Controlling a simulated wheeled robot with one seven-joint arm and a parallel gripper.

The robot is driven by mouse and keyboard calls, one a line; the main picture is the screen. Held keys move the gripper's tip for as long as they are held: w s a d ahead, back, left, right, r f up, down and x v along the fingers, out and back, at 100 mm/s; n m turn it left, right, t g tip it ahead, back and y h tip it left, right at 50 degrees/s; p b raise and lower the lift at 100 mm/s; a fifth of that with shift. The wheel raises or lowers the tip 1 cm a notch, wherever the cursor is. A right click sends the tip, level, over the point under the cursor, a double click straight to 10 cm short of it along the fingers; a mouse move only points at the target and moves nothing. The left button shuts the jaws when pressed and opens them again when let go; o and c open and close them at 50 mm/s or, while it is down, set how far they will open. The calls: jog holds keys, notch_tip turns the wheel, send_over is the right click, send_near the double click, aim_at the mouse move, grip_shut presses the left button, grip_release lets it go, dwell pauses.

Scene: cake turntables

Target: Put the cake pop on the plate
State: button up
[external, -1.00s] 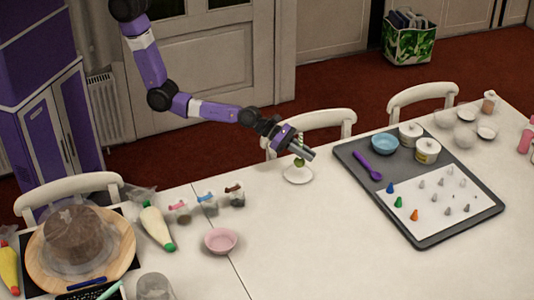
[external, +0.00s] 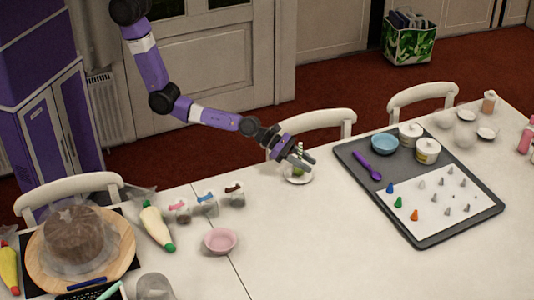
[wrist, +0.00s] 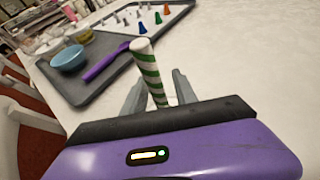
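The small white plate (external: 289,180) lies on the white table below my gripper. The green cake pop (external: 297,172) appears to rest on it, partly hidden by my fingers. Its green-and-white striped stick points up and leans in the wrist view (wrist: 149,68). My gripper (external: 305,161) is just above the plate, with its fingers spread apart. In the wrist view the stick stands between the two fingers (wrist: 158,85), with gaps beside it. The cake pop's ball and the plate are hidden there by the gripper body.
A grey tray (external: 431,242) with a purple spoon (external: 367,165), a blue bowl (external: 384,144), tubs and piping tips lies to the right. A pink bowl (external: 220,241) and small jars (external: 208,204) stand left. A chair (external: 330,120) is behind. The table in front is clear.

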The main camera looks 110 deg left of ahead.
jog(key=shift+s+r, duration=0.1)
jog(key=shift+r, duration=0.1)
jog(key=d+p+v, duration=0.1)
jog(key=p+v, duration=0.1)
jog(key=v, duration=0.9)
jog(key=shift+s+a, duration=0.4)
jog(key=shift+a, duration=0.1)
